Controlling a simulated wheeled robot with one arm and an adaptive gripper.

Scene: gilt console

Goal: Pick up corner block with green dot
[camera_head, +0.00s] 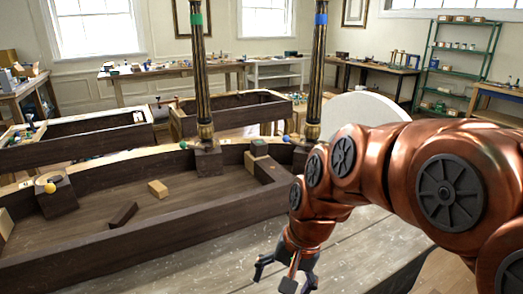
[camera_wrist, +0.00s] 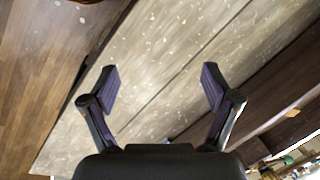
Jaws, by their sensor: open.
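A dark wooden block with a green mark on top (camera_head: 259,148) sits at the back right inner corner of the dark wooden frame (camera_head: 130,240) in the head view. It looks like the corner block with the green dot, though the mark is small. My gripper (camera_head: 285,272) is low over the pale worktop, in front of the frame and well apart from that block. Its fingers are spread and empty. In the wrist view my gripper (camera_wrist: 160,78) is open above bare, speckled boards. The green-marked block does not show there.
Another corner block (camera_head: 57,194) bears a yellow mark. Two tall posts, one green-banded (camera_head: 201,80) and one blue-banded (camera_head: 317,75), rise from the frame's back. A tan block (camera_head: 158,189) and dark bar (camera_head: 123,214) lie inside. The front worktop (camera_head: 345,250) is clear.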

